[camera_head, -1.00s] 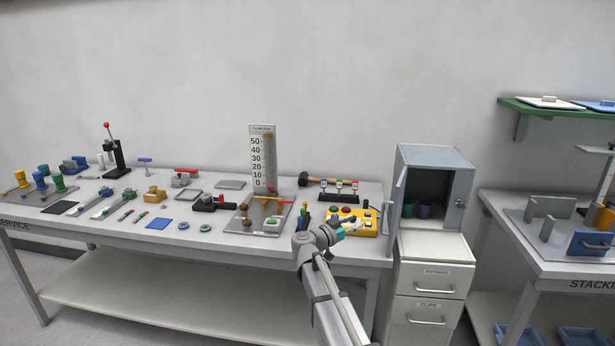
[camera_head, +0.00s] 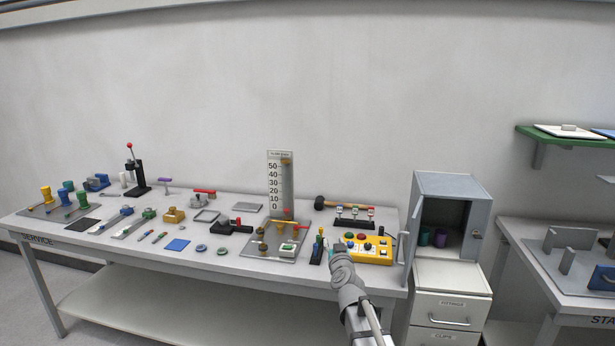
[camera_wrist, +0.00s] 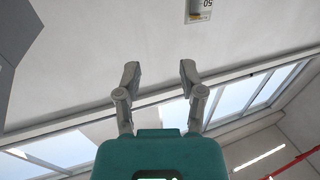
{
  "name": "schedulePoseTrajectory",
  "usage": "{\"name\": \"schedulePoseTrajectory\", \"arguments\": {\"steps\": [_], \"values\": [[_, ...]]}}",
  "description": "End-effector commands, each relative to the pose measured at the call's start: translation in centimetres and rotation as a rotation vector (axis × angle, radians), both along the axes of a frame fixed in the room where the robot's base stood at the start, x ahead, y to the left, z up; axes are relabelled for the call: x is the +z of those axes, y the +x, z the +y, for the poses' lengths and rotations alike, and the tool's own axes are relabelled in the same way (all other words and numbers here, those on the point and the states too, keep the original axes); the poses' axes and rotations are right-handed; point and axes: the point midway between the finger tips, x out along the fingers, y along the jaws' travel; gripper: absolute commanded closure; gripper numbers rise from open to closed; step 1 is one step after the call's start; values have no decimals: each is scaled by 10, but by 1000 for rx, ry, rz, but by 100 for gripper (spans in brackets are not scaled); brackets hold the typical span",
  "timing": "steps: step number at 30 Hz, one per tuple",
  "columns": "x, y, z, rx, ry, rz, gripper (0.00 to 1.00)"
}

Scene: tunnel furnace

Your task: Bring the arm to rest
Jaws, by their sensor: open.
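My arm reaches up from the bottom of the head view, right of its middle, in front of the service table (camera_head: 225,275). In the wrist view my gripper (camera_wrist: 160,75) is open, its two fingers apart with nothing between them. Beyond the fingers the wrist camera sees the wall, the ceiling and windows, with a piece of the scale board (camera_wrist: 200,10) at the top. In the head view the gripper's fingers cannot be made out; the wrist end of the arm is beside the yellow button box.
The yellow button box (camera_head: 372,251), a gauge plate with a tall scale board (camera_head: 281,180), and many small tools crowd the table. The open grey cabinet (camera_head: 452,185) stands on white drawers (camera_head: 450,293) to the right. The wall space above the table is free.

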Motion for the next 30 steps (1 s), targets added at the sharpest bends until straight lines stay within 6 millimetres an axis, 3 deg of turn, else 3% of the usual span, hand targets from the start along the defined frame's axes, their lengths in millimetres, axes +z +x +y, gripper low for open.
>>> {"name": "schedulePoseTrajectory", "arguments": {"steps": [6, 14, 23, 30], "values": [[-25, -31, 14, 158, -22, 199, 49], [-65, -79, 15, 266, -46, 498, 49], [-107, -152, -10, 262, -70, 894, 49], [-128, -222, -44, 151, -81, 1223, 49]]}}
